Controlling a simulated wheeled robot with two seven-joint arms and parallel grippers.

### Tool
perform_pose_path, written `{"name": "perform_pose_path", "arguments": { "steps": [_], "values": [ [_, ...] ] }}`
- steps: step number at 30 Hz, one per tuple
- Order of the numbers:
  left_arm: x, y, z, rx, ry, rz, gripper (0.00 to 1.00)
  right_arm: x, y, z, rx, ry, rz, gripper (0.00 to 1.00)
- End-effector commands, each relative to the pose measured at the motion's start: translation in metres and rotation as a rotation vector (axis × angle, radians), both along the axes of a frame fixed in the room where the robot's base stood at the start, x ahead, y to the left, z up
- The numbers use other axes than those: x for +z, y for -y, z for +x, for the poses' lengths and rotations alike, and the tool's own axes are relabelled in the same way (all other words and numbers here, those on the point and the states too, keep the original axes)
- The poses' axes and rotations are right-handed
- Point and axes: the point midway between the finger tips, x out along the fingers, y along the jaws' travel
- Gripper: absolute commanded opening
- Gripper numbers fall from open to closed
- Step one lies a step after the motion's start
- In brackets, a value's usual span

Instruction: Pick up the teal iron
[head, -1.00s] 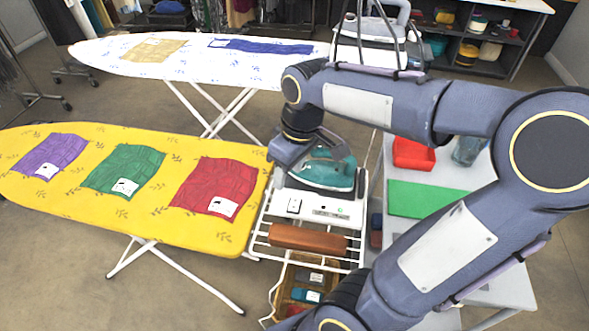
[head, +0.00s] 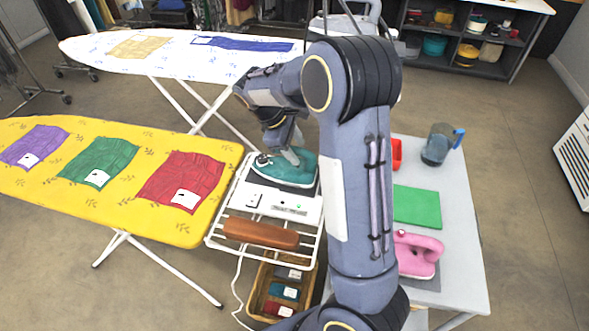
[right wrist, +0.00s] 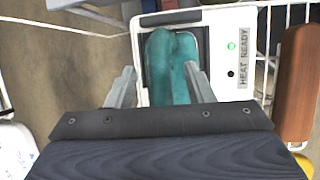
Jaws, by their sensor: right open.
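The teal iron (head: 290,171) rests on the white stand at the end of the yellow ironing board. It also shows in the right wrist view (right wrist: 170,62), in its dark-edged recess beside a green light and the label "HEAT READY". My right gripper (head: 281,155) is at the iron, coming from above and behind it. In the right wrist view the fingers of this gripper (right wrist: 160,88) are apart, one left of the teal body and one overlapping its right side. Nothing is gripped. Contact with the iron cannot be told. My left gripper is out of view.
A brown wooden bar (head: 260,233) lies on the wire rack by the stand, above a basket (head: 255,300). The yellow board (head: 110,205) carries cloth pieces. The grey table (head: 455,225) holds a pink iron (head: 418,255), green mat (head: 417,207) and pitcher (head: 437,147).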

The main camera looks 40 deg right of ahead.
Motion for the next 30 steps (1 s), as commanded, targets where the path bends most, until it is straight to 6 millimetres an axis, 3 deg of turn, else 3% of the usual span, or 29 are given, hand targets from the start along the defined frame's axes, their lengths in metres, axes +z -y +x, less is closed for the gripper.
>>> {"name": "perform_pose_path", "arguments": {
  "steps": [4, 12, 23, 30],
  "values": [
    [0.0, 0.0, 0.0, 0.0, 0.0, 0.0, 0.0, -0.015, 0.006, -0.003, -0.001, -0.001, 0.0, 0.48],
    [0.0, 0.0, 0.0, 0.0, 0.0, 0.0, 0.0, -0.017, 0.007, -0.004, -0.001, 0.001, 0.0, 0.48],
    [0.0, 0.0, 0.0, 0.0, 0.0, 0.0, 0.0, -0.017, 0.007, -0.003, -0.001, 0.001, 0.0, 0.01],
    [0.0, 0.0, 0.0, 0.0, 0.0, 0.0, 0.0, -0.016, 0.007, -0.003, -0.001, 0.003, 0.0, 0.0]
  ]
}}
